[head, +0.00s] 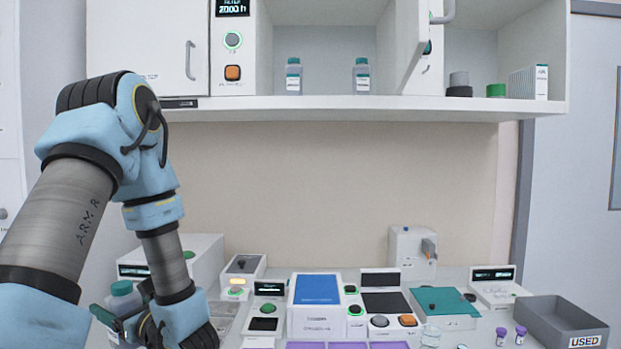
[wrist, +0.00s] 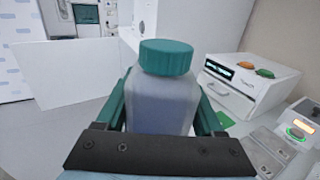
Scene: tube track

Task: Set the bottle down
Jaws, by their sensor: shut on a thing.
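The bottle (wrist: 163,100) has a teal screw cap and a translucent grey-blue body. In the wrist view it stands upright between the two green fingers of my gripper (wrist: 162,112), which is shut on it. In the head view the bottle (head: 122,299) shows at the lower left, partly hidden by my gripper (head: 122,322) and arm. Its base is out of sight, so I cannot tell whether it touches the bench.
A white device (wrist: 245,85) with orange and green buttons stands to the right in the wrist view. Several devices crowd the bench (head: 483,330). Two similar bottles stand on the shelf (head: 430,103). A grey USED bin (head: 550,318) is at the far right.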

